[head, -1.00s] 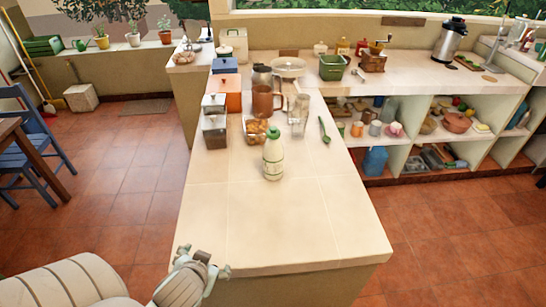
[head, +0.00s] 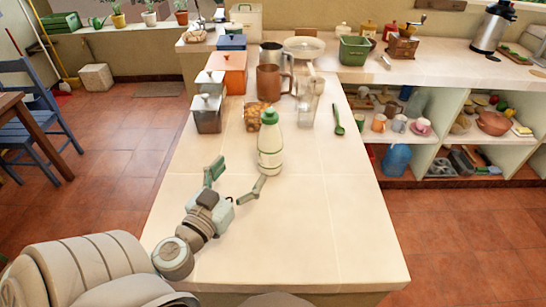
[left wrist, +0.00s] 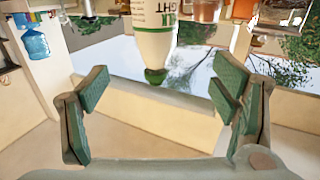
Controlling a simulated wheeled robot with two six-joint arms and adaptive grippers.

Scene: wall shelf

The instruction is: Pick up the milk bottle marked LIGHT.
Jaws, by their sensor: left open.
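The milk bottle (head: 270,152) is white with a green cap and green bands. It stands upright on the counter (head: 280,235). In the left wrist view the bottle (left wrist: 153,40) shows cap down at the top middle, with part of its label reading "GHT". My left gripper (head: 238,177) is open and empty, low over the counter, in front and to the left of the bottle. Its right finger is close to the bottle's base; I cannot tell whether they touch. In the left wrist view the bottle lies beyond the open fingers (left wrist: 165,102). My right gripper is not in view.
Behind the bottle stand a basket of brown items (head: 252,118), a brown mug (head: 271,82) and a clear glass (head: 306,105). The counter's front is clear.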

